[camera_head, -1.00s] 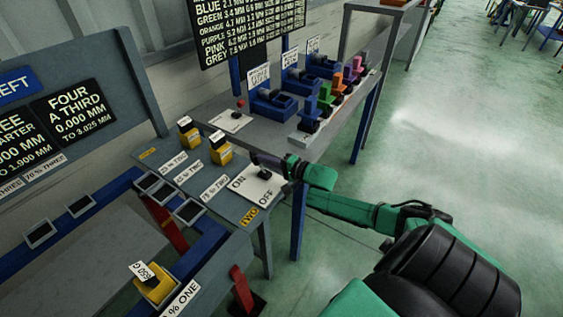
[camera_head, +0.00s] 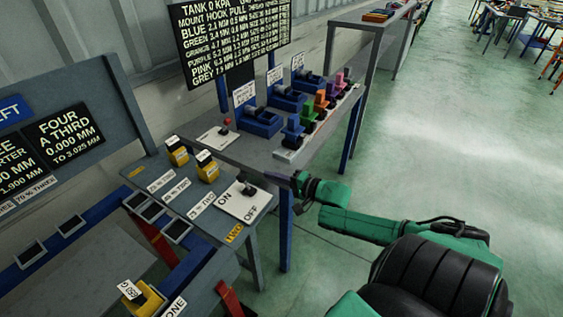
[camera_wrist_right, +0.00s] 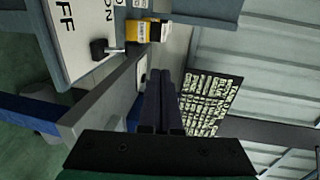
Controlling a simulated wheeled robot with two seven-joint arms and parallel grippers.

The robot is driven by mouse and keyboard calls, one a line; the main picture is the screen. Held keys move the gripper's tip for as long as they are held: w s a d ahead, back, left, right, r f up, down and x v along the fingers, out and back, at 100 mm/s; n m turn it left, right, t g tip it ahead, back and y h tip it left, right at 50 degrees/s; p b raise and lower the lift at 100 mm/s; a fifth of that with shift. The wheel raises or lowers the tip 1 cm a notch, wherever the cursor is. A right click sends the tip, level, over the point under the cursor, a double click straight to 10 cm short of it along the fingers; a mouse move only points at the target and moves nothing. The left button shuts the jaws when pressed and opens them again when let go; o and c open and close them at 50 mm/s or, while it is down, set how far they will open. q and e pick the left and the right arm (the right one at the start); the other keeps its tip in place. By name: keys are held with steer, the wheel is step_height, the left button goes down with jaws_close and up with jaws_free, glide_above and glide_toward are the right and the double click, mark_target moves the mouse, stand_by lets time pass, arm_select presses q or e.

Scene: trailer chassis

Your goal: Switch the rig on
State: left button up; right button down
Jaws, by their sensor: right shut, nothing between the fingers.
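The rig switch is a white plate (camera_head: 238,207) marked ON and OFF, on the grey bench, with a small dark lever (camera_head: 249,189) at its far edge. In the right wrist view the lever's black knob (camera_wrist_right: 98,48) and thin metal rod stand near the plate (camera_wrist_right: 75,30). I cannot tell clearly which mark the lever leans towards. My right gripper (camera_head: 297,180) is shut and empty, to the right of the plate and apart from the lever. Its dark fingers (camera_wrist_right: 163,95) lie together in the wrist view. My left gripper is not in view.
Yellow blocks (camera_head: 207,168) stand behind the plate. A higher bench (camera_head: 240,152) holds a red-knobbed lever (camera_head: 226,126), blue holders (camera_head: 262,122) and several coloured pieces (camera_head: 307,113). A dark text board (camera_head: 235,40) hangs behind. The green floor at right is open.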

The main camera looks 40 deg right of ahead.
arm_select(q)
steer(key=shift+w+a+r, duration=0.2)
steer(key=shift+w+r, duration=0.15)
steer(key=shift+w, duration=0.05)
arm_select(e)
steer(key=shift+s+d+r, duration=0.15)
steer(key=shift+s+r, duration=0.25)
steer(key=shift+s, duration=0.15)
steer(key=shift+s+d+r, duration=0.15)
steer(key=shift+s+r, duration=0.2)
steer(key=shift+s, duration=0.15)
